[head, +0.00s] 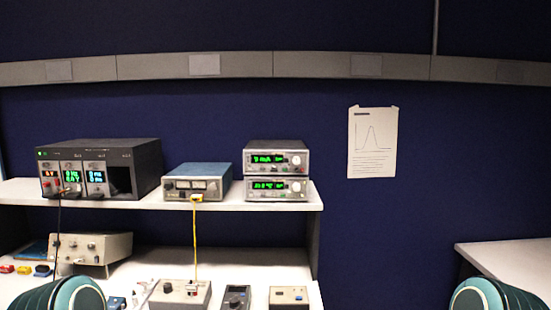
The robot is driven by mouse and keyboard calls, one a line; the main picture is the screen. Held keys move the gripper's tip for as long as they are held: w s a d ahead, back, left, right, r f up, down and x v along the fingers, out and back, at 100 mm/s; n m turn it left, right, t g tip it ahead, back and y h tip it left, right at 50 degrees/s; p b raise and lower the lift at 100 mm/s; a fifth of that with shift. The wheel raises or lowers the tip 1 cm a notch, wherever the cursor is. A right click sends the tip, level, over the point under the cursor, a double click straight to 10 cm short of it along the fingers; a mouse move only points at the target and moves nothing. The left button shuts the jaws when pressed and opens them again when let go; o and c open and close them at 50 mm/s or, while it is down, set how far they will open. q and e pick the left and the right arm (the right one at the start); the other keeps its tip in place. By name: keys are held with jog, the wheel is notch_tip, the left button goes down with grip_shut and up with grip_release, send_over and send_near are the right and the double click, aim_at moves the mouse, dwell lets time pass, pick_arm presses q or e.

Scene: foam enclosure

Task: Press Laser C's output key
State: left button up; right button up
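No label reading Laser C is legible, so I cannot tell which unit it is or where its output key lies. On the upper shelf stand a black rack unit (130,168) with lit displays, a blue-topped box with meters (197,182), and two stacked silver units with green displays, the upper (277,159) and the lower (276,189). Their small buttons are too small to read. Neither of my grippers is in view; only rounded teal parts of my arms show at the bottom left and bottom right.
A yellow cable (195,245) hangs down. A white surface (510,262) is at right.

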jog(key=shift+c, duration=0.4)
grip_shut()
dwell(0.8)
